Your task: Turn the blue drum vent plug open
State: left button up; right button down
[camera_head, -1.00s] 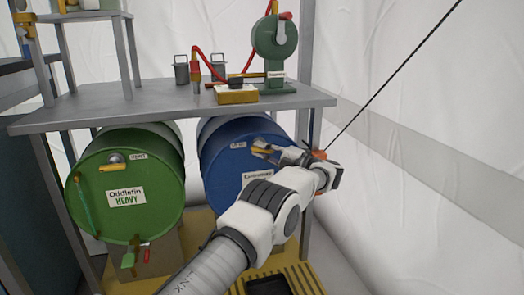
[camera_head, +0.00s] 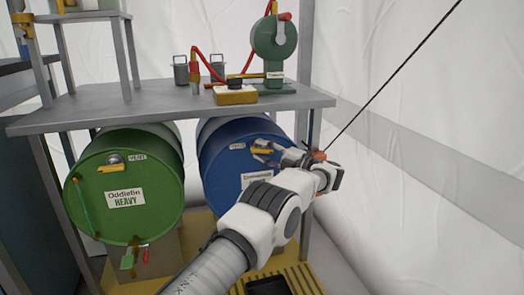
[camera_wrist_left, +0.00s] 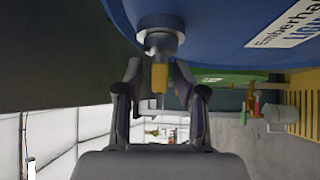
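The blue drum (camera_head: 222,170) lies on its side under the grey bench, its round face toward me. Its vent plug shows in the left wrist view as a grey round fitting (camera_wrist_left: 160,36) with a yellow handle (camera_wrist_left: 160,76). The handle (camera_head: 262,149) is partly covered by my gripper in the head view. My left gripper (camera_head: 266,152) is at the drum's face. In the wrist view its two fingers (camera_wrist_left: 159,82) are apart on either side of the yellow handle, with a gap on both sides. My right gripper is in neither view.
A green drum (camera_head: 125,175) with its own yellow-handled vent lies to the left. The grey bench top (camera_head: 150,100) is just above both drums, holding a green device (camera_head: 272,45) and a yellow box (camera_head: 236,96). A bench leg (camera_head: 307,215) stands close to my left wrist.

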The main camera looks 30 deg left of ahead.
aim_at(267, 152)
pick_arm(q)
jog(key=d, duration=0.4)
jog(key=d+f, duration=0.1)
jog(key=d, duration=0.2)
jog(key=shift+w+d, duration=0.1)
jog(key=shift+w, duration=0.15)
